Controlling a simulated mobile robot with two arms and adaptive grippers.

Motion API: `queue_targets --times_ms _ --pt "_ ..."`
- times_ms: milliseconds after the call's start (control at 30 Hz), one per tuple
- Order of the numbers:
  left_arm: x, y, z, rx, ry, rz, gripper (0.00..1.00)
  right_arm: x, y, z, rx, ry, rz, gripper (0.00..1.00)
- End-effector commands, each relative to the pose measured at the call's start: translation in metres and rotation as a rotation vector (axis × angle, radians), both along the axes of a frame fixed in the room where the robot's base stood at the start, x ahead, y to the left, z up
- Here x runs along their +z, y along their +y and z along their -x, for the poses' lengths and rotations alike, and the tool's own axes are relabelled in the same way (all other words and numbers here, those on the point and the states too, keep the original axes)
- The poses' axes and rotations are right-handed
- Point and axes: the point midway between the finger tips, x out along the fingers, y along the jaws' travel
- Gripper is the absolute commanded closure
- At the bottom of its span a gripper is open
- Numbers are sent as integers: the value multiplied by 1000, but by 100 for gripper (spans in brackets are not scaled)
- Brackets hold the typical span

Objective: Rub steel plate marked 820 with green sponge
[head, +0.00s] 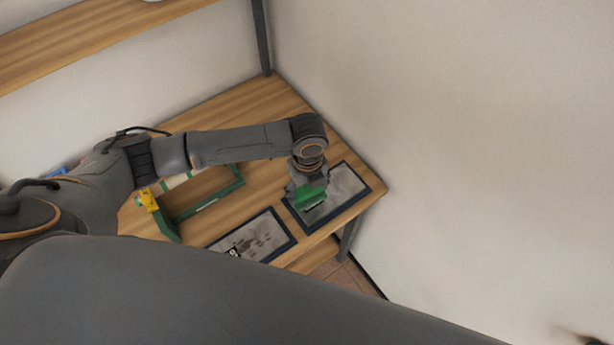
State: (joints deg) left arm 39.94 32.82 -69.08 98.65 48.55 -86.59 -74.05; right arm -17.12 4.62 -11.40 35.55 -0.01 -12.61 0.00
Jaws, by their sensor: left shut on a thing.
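My left gripper (306,184) points down over the right-hand plate and is shut on the green sponge (311,199). The sponge is over the left part of this dark-framed grey steel plate (345,187); whether it touches the surface I cannot tell. A second dark-framed steel plate (262,236) lies to its left, nearer to me. A partly hidden dark label with white marks (232,251) shows at that plate's front edge, and I cannot read it fully. No number is visible for the right-hand plate. My right gripper is not in view.
The plates lie on a wooden table (262,100) in a corner between walls. A green frame (205,205) with a yellow part (147,199) stands left of the plates. A wooden shelf (75,40) is above. My own arm hides the table's near left part.

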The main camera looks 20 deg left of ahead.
Motion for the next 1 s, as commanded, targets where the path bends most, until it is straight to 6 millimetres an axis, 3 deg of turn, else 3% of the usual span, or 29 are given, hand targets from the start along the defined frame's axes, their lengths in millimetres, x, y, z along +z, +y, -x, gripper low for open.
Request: queue_targets --times_ms 300,1000 --pt "25 -2 -4 10 0 1 56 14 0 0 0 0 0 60" --pt "27 -1 -7 69 -7 3 56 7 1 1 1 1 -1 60"
